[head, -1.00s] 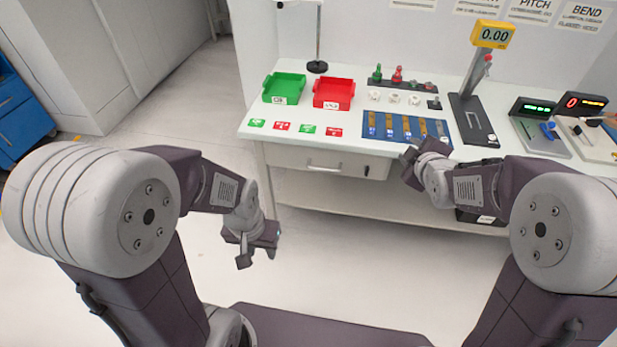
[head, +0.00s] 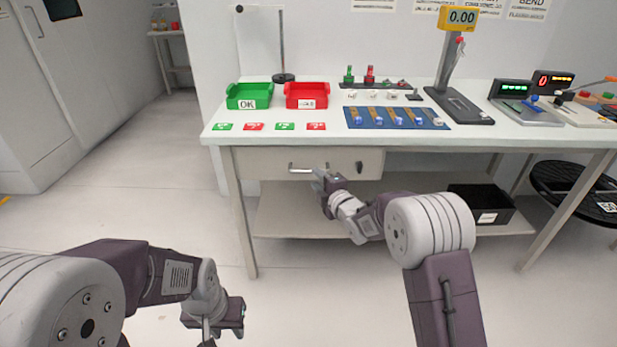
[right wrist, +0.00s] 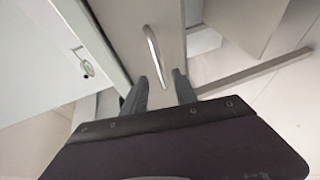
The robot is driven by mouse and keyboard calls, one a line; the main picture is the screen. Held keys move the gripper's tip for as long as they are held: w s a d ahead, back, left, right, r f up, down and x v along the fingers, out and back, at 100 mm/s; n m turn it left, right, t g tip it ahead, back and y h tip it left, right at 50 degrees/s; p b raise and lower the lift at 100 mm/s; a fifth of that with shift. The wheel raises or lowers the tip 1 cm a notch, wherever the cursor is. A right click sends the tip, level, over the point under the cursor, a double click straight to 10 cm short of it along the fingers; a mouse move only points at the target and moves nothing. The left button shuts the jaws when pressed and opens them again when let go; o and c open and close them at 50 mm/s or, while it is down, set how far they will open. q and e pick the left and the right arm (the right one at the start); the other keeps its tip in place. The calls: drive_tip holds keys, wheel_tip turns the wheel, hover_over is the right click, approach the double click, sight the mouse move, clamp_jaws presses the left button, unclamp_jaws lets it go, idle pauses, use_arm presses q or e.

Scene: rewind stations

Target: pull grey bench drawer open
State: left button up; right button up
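The grey bench drawer (head: 270,160) sits under the left part of the bench top, its front flush and shut. Its silver bar handle (head: 308,170) is on the front's middle. My right gripper (head: 319,178) is close in front of the handle, at its right end in the head view.
On the bench top (head: 225,139) stand a green bin (head: 248,101), a red bin (head: 306,101), a blue mat (head: 430,117) and a gauge stand (head: 455,95). A black crate (head: 490,210) is on the lower shelf. A round black stool (head: 572,190) stands at right. The floor left is clear.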

sight(309, 172)
drive_tip(key=b+x, duration=0.1)
drive_tip(key=x, duration=0.6)
drive_tip(key=shift+f, duration=0.1)
clamp_jaws()
idle(1.1)
